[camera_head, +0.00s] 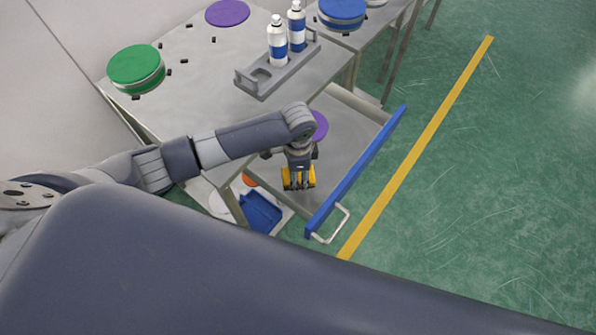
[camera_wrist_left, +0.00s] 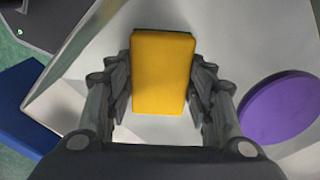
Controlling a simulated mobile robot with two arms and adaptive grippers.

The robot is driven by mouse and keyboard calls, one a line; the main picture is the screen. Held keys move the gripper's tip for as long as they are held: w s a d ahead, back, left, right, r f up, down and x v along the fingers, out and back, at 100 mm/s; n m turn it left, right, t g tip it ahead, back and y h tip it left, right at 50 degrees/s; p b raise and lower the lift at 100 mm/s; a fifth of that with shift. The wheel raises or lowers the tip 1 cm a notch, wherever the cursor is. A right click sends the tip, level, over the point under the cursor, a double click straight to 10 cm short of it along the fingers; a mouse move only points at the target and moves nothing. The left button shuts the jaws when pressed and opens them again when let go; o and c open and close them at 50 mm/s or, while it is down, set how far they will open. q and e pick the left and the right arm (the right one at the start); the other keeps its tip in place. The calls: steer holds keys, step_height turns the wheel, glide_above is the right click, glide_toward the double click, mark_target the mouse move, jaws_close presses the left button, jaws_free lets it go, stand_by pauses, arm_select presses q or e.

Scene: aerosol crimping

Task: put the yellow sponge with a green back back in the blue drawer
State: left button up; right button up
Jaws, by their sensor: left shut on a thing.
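The yellow sponge (camera_wrist_left: 162,75) is held between the two fingers of my left gripper (camera_wrist_left: 162,95) in the left wrist view, with a thin dark green edge showing at its top. In the head view the sponge (camera_head: 298,179) shows yellow below my left gripper (camera_head: 299,183), over the inside of the open drawer. The drawer has a blue front (camera_head: 357,172) with a metal handle and a light grey floor. I cannot tell whether the sponge touches the drawer floor. My right gripper is not in view.
A purple disc (camera_wrist_left: 282,107) lies beside the gripper; it also shows in the head view (camera_head: 320,126). On the table above stand a grey rack (camera_head: 277,72) with two white-and-blue bottles and a green round stack (camera_head: 136,67). A blue bin (camera_head: 260,211) sits below, left of the drawer.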

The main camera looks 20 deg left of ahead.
arm_select(q)
steer(key=shift+f, duration=0.15)
steer(key=o, duration=1)
step_height(320, 180, up, 12)
steer(key=shift+r, duration=0.15)
steer(key=shift+d, duration=0.1)
stand_by(0.3)
